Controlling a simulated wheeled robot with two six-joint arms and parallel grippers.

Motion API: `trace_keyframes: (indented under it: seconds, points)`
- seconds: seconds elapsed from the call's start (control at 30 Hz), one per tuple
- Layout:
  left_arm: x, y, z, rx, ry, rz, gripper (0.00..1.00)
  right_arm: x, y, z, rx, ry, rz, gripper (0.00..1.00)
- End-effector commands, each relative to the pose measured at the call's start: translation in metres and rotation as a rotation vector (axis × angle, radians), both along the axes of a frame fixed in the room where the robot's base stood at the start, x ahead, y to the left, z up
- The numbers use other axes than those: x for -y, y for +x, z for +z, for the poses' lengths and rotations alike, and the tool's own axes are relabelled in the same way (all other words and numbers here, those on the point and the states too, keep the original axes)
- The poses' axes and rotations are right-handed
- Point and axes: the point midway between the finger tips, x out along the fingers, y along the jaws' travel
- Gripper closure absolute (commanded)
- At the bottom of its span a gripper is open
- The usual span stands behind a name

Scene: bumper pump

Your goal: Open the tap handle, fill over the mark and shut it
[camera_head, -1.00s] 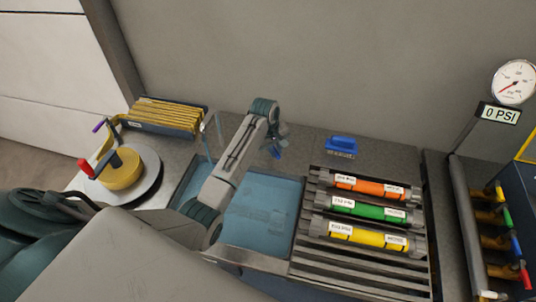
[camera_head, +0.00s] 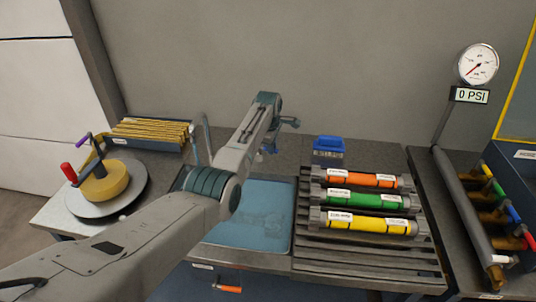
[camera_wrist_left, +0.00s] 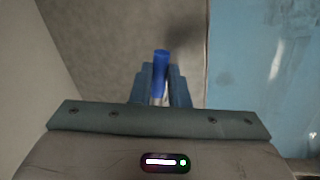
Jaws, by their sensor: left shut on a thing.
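My left gripper (camera_head: 269,147) is behind the blue basin area (camera_head: 262,222), near the back of the bench. In the left wrist view its two fingers are shut on a blue handle (camera_wrist_left: 161,62), a short upright-looking cylinder with a pale lower part. In the head view this handle is mostly hidden by my arm and gripper. A thin grey tap-like pipe (camera_head: 207,136) rises just left of my left arm, partly hidden by it. I cannot see water or a fill mark. My right gripper is not in view.
A rack with orange (camera_head: 361,180), green (camera_head: 363,200) and yellow (camera_head: 367,224) cylinders stands right of the basin. A gauge (camera_head: 478,64) reads 0 PSI above a pipe with coloured valve handles. A blue box (camera_head: 328,147) is behind. A yellow reel (camera_head: 104,181) is at left.

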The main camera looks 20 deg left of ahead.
Motion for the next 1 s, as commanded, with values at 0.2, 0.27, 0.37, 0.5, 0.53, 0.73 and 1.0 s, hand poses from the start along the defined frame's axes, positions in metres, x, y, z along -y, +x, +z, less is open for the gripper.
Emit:
trace_keyframes:
  seconds: [0.2, 0.27, 0.37, 0.5, 0.53, 0.73, 1.0]
  points:
    - [0.000, 0.008, 0.000, 0.005, 0.000, 0.134, 1.00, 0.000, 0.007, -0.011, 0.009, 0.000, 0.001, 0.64]
    - [0.000, 0.009, 0.000, 0.004, 0.000, 0.160, 1.00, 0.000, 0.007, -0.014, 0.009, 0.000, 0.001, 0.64]
    - [0.000, 0.011, 0.000, 0.004, 0.000, 0.196, 1.00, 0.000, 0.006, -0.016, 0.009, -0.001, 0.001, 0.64]
    - [0.000, 0.013, 0.001, 0.005, 0.001, 0.227, 1.00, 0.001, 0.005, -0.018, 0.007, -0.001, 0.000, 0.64]
    - [0.000, 0.013, 0.001, 0.005, 0.000, 0.229, 1.00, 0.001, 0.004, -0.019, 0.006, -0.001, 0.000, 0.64]
    - [0.000, 0.013, 0.001, 0.004, 0.000, 0.242, 1.00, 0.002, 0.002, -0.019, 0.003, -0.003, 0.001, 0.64]
    - [0.000, 0.013, 0.001, 0.005, 0.000, 0.242, 1.00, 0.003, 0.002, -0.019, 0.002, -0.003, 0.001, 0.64]
